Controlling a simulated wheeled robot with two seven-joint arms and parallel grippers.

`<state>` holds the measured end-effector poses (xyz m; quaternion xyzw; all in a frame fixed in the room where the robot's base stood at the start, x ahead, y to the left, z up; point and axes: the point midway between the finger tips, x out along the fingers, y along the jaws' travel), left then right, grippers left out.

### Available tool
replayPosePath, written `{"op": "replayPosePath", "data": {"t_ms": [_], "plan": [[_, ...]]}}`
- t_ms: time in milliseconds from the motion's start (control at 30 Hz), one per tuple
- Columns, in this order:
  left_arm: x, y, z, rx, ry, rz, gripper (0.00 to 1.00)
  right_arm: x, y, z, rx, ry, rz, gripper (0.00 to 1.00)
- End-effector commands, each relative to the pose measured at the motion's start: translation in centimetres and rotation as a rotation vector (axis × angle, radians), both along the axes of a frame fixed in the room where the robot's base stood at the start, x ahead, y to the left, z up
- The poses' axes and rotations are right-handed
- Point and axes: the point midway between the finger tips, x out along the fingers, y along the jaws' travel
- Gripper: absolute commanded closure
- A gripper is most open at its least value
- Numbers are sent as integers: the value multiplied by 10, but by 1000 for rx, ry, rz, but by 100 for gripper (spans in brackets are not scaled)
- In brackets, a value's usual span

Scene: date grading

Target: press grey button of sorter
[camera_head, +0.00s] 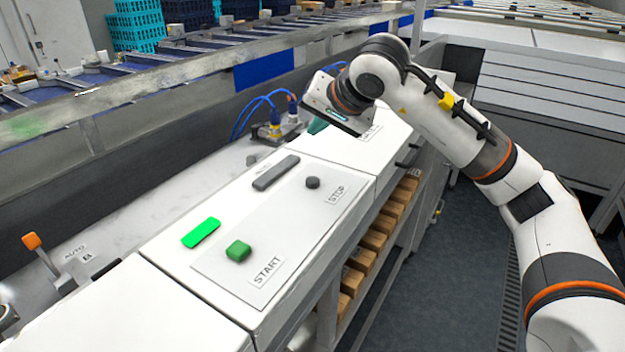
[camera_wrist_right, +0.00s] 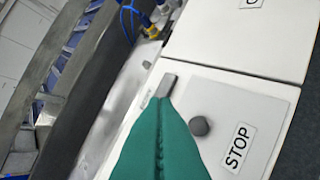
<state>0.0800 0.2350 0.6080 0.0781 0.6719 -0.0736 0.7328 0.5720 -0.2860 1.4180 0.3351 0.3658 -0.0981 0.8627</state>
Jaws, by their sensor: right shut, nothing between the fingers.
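The grey round button (camera_head: 312,183) sits on the white sorter panel (camera_head: 290,225), beside the STOP label (camera_head: 336,195). In the right wrist view the grey button (camera_wrist_right: 200,126) lies just right of my right gripper's teal fingers (camera_wrist_right: 163,112). In the head view my right gripper (camera_head: 317,126) is above and behind the button, partly hidden by its own body. It is shut and empty, and apart from the button. A green button (camera_head: 238,251) sits nearer on the panel by the START label (camera_head: 266,271). My left gripper is not in view.
A lit green bar (camera_head: 201,232) and a dark grey bar (camera_head: 275,172) lie on the box top. Blue cables with connectors (camera_head: 275,128) stand behind. An orange-tipped lever (camera_head: 32,241) is at the left. The space above the panel is clear.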

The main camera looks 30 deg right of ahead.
Motion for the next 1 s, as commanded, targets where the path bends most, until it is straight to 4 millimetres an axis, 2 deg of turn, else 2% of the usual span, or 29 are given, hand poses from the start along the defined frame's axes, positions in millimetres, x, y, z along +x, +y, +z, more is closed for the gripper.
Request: {"op": "replayPosePath", "data": {"t_ms": [600,1000], "plan": [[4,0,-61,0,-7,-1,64,0,0,-79,0,1,1,100],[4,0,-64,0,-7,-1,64,0,0,-84,1,0,1,100]]}}
